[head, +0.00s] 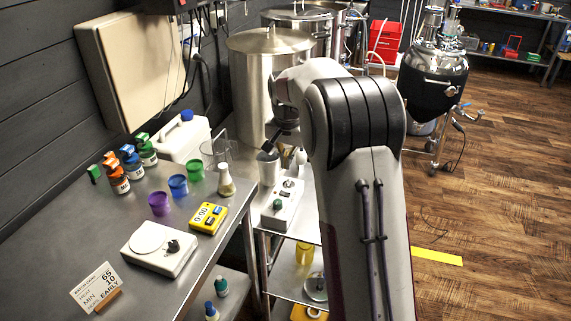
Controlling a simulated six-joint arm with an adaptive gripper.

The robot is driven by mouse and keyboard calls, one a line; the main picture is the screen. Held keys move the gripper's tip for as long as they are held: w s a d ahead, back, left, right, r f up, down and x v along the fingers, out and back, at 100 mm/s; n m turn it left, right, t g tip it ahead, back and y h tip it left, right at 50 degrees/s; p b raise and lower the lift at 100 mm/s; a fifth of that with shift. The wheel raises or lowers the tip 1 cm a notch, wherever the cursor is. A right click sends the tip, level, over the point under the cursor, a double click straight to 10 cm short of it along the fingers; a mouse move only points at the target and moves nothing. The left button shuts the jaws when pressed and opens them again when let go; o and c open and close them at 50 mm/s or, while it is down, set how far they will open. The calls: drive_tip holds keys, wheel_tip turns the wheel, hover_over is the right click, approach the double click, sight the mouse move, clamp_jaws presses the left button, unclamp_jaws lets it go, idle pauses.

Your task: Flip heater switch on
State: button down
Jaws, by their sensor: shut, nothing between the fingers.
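A white control box (285,214) stands on a metal shelf stand right of the steel table. A green knob or button (277,204) is on its near part. My gripper (268,148) is shut and empty, pointing down-left above a grey metal cup (268,168) behind the box. It appears apart from the box. My arm hides the area to the right of the box.
The steel table (75,233) at left holds a yellow timer (208,218), a white scale (158,248), colored cups (178,186), bottles, a flask (226,182) and a card (95,287). A large steel pot (262,85) stands behind my gripper. Wooden floor is open at right.

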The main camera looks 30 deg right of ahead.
hover_over(284, 193)
drive_tip(key=f, duration=1)
drive_tip(key=shift+s+a+f, duration=0.15)
drive_tip(key=shift+s+a, duration=0.05)
drive_tip(key=shift+s, duration=0.2)
drive_tip(key=shift+w+a+f, duration=0.1)
drive_tip(key=shift+w+f, duration=0.05)
drive_tip(key=shift+f, duration=0.35)
drive_tip(key=shift+w+a+f, duration=0.1)
drive_tip(key=shift+f, duration=0.35)
drive_tip(key=shift+f, duration=0.1)
drive_tip(key=shift+w+a+f, duration=0.2)
drive_tip(key=shift+s+d, duration=0.15)
drive_tip(key=shift+d, duration=0.05)
drive_tip(key=shift+s+d, duration=0.25)
drive_tip(key=shift+s+d+r, duration=0.1)
drive_tip(key=shift+s, duration=0.1)
drive_tip(key=shift+r, duration=0.15)
